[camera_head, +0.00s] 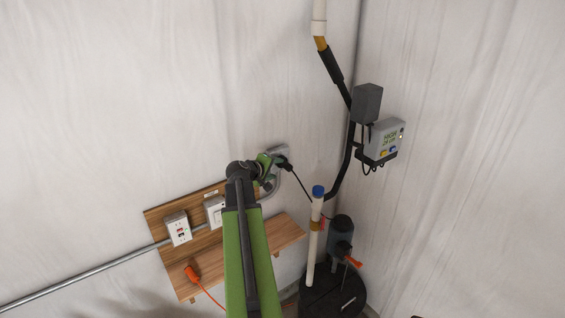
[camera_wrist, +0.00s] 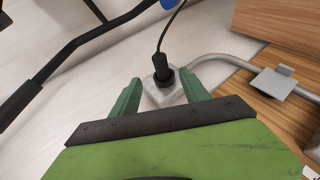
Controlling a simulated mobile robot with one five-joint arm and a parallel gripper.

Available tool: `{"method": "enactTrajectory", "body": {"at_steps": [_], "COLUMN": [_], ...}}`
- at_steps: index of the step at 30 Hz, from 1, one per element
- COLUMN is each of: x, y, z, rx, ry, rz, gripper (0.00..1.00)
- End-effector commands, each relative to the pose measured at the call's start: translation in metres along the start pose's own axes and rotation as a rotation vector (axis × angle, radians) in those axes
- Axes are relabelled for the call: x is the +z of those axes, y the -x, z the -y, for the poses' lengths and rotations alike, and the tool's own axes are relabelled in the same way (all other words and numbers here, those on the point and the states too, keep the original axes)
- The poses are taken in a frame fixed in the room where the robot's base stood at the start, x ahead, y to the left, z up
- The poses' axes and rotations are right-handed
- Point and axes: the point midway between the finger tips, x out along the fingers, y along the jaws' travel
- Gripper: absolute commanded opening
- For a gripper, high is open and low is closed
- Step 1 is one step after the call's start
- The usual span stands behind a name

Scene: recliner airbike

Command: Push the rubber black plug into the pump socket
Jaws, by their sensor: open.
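The black plug (camera_wrist: 163,70) stands at the face of the grey pump socket box (camera_wrist: 166,96) in the wrist view, with its thin black cord running up from its back. It touches or sits in the socket; how deep I cannot tell. My gripper (camera_wrist: 159,79) is open, with one green finger on each side of the plug and visible gaps to it. In the head view my gripper (camera_head: 273,163) is at the wall by the socket box (camera_head: 282,151), which it partly hides. The plug (camera_head: 285,163) shows there as a small dark shape.
A wooden board (camera_head: 158,222) with white outlets (camera_head: 178,229) and a wooden shelf (camera_head: 235,262) lie left and below. An orange plug (camera_head: 193,273) is at the shelf. A pipe (camera_head: 312,245), pump (camera_head: 341,238) and control box (camera_head: 384,140) stand to the right.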

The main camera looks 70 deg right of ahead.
Motion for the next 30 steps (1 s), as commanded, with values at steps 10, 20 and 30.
{"method": "enactTrajectory", "body": {"at_steps": [10,20,30], "x": [0.001,0.000,0.000], "y": [0.070,0.073,0.073], "z": [-0.002,0.000,0.000], "rx": [0.001,0.001,0.001], "ry": [0.000,0.000,0.000], "rz": [-0.001,0.000,0.000], "gripper": [0.54,0.54,0.54]}}
